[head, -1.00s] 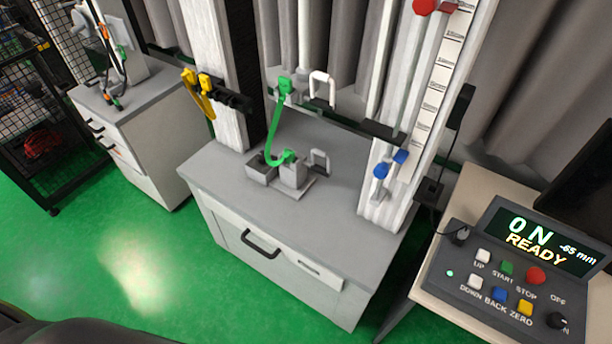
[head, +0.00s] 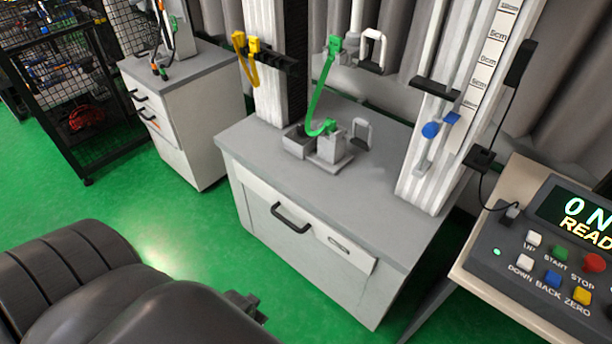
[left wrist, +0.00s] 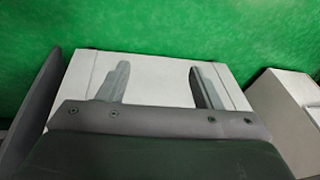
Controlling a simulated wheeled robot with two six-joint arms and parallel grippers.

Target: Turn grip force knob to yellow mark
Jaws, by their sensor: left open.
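I cannot make out a knob marked for grip force or a yellow mark in either view. A grey fixture block (head: 334,150) with a green strap (head: 321,95) stands on the grey bench top (head: 385,185). A blue knob (head: 431,130) sits on the right white column. My left gripper (left wrist: 159,84) is open and empty in the left wrist view, its two fingers apart above a pale surface. My dark left arm fills the lower left of the head view, short of the bench. My right gripper is not in view.
A control panel (head: 545,268) with coloured buttons and a lit display (head: 582,215) stands at the right, cut off by the picture edge. Yellow clips (head: 247,48) hang on the left column. A second cabinet (head: 185,120) stands behind left. Green floor (head: 205,215) is free between them.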

